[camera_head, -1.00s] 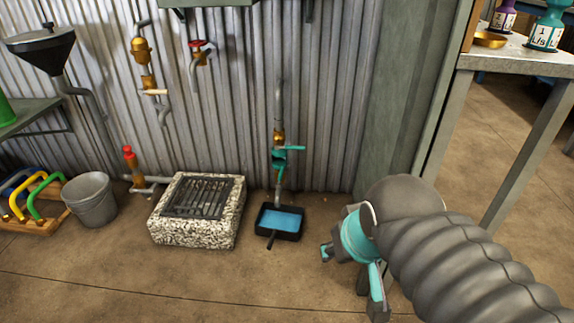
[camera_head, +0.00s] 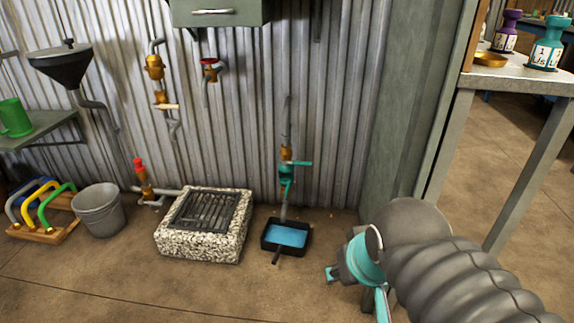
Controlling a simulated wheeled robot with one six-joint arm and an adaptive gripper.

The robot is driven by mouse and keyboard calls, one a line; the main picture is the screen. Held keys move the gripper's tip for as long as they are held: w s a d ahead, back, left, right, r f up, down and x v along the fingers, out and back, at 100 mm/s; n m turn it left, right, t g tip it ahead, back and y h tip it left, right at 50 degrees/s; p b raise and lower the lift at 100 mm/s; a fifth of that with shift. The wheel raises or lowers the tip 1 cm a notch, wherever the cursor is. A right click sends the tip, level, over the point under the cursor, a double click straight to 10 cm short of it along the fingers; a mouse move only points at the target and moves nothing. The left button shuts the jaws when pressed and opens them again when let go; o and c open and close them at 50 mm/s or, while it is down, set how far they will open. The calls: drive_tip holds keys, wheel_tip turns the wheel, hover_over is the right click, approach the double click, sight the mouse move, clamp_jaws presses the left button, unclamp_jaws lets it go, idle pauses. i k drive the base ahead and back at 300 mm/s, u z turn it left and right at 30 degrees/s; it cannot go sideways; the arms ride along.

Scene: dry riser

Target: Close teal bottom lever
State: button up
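The teal lever (camera_head: 301,163) sticks out sideways to the right from a teal valve (camera_head: 286,180). It lies about level, across the upright pipe (camera_head: 287,125) on the corrugated wall. A black tray with blue inside (camera_head: 263,240) sits on the floor under the pipe's lower end. My gripper (camera_head: 355,288) is at the lower right, with teal fingers spread apart. It is empty, well apart from the lever, lower in the picture and to its right. Part of it is cut off by the bottom edge.
A stone block with a grate (camera_head: 205,245) stands left of the tray, then a grey bucket (camera_head: 98,208). A red-handled valve (camera_head: 209,68) is higher on the wall. A green post (camera_head: 400,110) and a table (camera_head: 515,75) stand right. The floor in front is clear.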

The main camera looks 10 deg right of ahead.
sight(289, 182)
drive_tip(key=i, duration=1.4)
drive_tip(key=u, duration=0.05)
drive_tip(key=k, duration=0.25)
drive_tip(key=u, duration=0.05)
